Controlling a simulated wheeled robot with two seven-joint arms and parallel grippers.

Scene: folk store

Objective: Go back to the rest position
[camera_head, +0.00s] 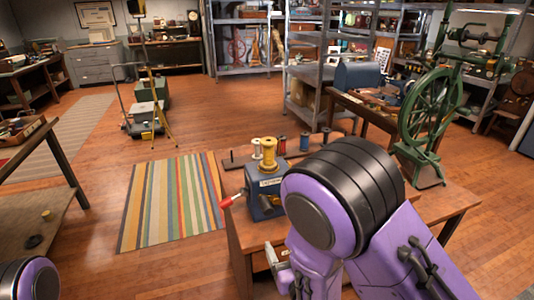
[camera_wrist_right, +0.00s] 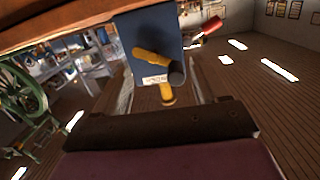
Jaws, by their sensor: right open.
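My right arm, purple and black, fills the lower right of the head view. Its gripper (camera_head: 277,258) shows only partly there, low beside the wooden table's front edge (camera_head: 236,245). In the right wrist view the right gripper (camera_wrist_right: 160,80) is open, its two fingers apart with nothing held between them. A purple part of my left arm (camera_head: 28,278) shows at the bottom left; the left gripper is out of view.
A green spinning wheel (camera_head: 432,110) stands at the table's right side. Several thread spools (camera_head: 304,141) stand on a rack behind the device. A striped rug (camera_head: 172,205) lies on open floor to the left. Another wooden table (camera_head: 60,195) stands at the far left.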

